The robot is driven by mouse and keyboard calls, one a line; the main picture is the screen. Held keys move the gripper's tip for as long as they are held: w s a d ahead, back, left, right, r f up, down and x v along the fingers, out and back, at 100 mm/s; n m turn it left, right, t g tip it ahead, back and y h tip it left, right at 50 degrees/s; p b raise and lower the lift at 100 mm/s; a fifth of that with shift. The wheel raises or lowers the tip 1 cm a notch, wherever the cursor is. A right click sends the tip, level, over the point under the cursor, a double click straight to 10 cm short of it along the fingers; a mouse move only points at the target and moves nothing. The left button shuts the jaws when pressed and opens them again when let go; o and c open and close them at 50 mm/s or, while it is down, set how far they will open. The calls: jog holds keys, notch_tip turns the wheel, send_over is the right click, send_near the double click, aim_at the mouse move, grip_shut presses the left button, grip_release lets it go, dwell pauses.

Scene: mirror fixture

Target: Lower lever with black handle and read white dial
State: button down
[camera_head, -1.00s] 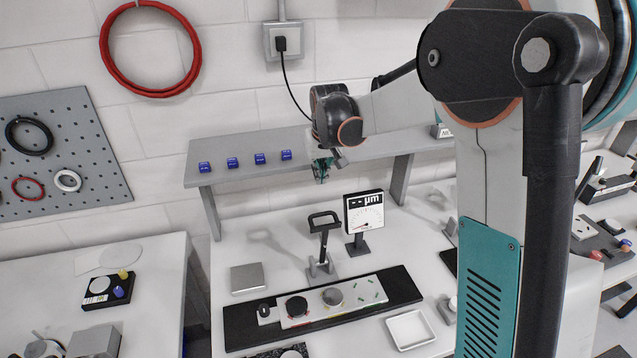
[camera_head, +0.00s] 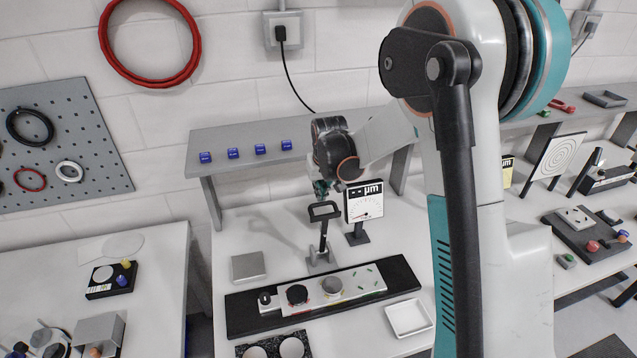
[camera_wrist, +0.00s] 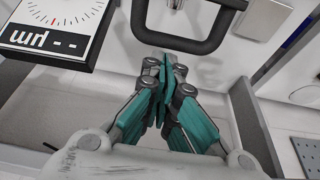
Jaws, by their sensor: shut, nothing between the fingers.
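The lever with a black loop handle (camera_head: 324,211) stands upright on a grey bracket on the table, in the middle of the head view. The white dial (camera_head: 364,206), marked "-- µm", stands just right of it on a dark stand. The dial also shows upside down in the wrist view (camera_wrist: 53,28), at upper left. My gripper (camera_head: 322,188) is shut and empty, just above the handle in the head view. In the wrist view my gripper (camera_wrist: 166,70) has its teal fingertips together close to the black handle bar (camera_wrist: 190,47). I cannot tell whether they touch it.
A long black board (camera_head: 240,318) with small parts lies in front of the lever. A grey square plate (camera_head: 248,266) lies left and a white tray (camera_head: 409,317) right. A grey shelf (camera_head: 225,137) with several blue blocks stands behind.

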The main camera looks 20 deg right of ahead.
jog(key=shift+s, duration=0.25)
dwell(0.3)
